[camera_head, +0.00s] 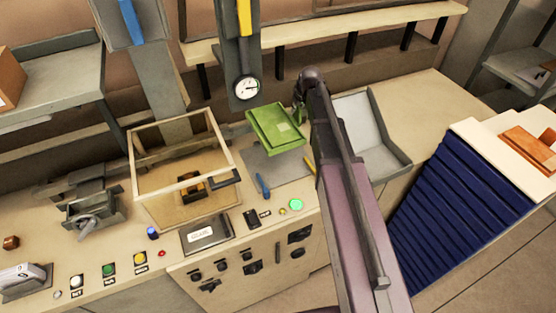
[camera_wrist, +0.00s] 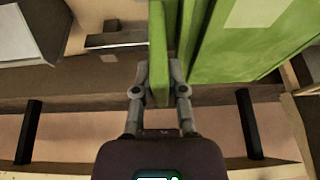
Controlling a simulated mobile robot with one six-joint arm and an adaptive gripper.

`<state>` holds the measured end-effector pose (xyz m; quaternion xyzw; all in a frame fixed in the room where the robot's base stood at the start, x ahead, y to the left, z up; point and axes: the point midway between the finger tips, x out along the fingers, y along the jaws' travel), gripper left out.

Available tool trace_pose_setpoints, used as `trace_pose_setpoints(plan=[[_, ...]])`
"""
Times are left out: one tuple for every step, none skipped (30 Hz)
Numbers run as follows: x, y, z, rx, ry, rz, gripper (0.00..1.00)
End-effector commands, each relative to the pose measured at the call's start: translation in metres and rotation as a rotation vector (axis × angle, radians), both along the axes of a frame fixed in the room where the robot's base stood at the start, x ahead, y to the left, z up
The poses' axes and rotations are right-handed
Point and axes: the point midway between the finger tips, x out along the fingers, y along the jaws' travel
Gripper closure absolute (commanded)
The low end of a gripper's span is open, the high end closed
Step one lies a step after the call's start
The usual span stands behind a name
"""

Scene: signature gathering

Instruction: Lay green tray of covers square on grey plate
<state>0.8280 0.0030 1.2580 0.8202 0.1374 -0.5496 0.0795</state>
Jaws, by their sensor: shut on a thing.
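The green tray (camera_head: 268,128) is held up over the bench, above the grey plate (camera_head: 285,170). A pale rectangle shows on its top face. My gripper (camera_head: 300,112) is at the tray's right edge in the head view. In the wrist view my gripper (camera_wrist: 159,88) is shut on a thin green wall of the tray (camera_wrist: 158,50), one finger on each side. The tray's near part hides the back of the grey plate. The tray looks apart from the plate, but the height of the gap is hard to tell.
A clear-walled box with a wooden frame (camera_head: 140,180) stands left of the plate. A blue-handled tool (camera_head: 263,186) lies at the plate's front left. A grey open tray (camera_head: 362,128) stands to the right. A dial gauge column (camera_head: 238,60) rises behind.

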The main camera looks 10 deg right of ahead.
Motion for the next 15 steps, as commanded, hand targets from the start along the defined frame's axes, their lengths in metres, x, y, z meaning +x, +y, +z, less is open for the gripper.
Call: trace_pose_setpoints(plan=[[0.0,0.0,0.0,0.0,0.0,-0.001,1.0],[0.0,0.0,0.0,0.0,0.0,-0.001,1.0],[0.0,0.0,-0.001,0.0,0.0,-0.001,1.0],[0.0,0.0,-0.001,0.0,0.0,-0.001,1.0],[0.0,0.0,-0.002,0.0,0.0,-0.001,1.0],[0.0,0.0,-0.004,0.0,0.0,-0.001,1.0],[0.0,0.0,-0.006,0.0,0.0,-0.001,1.0],[0.0,0.0,-0.007,0.0,0.0,-0.001,1.0],[0.0,0.0,-0.01,0.0,0.0,-0.001,1.0],[0.0,0.0,-0.013,0.0,0.0,-0.001,1.0],[0.0,0.0,-0.015,0.0,0.0,-0.001,1.0],[0.0,0.0,-0.019,0.0,0.0,-0.001,1.0],[0.0,0.0,-0.022,0.0,0.0,-0.001,1.0],[0.0,0.0,-0.025,0.0,0.0,-0.001,1.0],[0.0,0.0,-0.029,0.0,0.0,-0.001,1.0]])
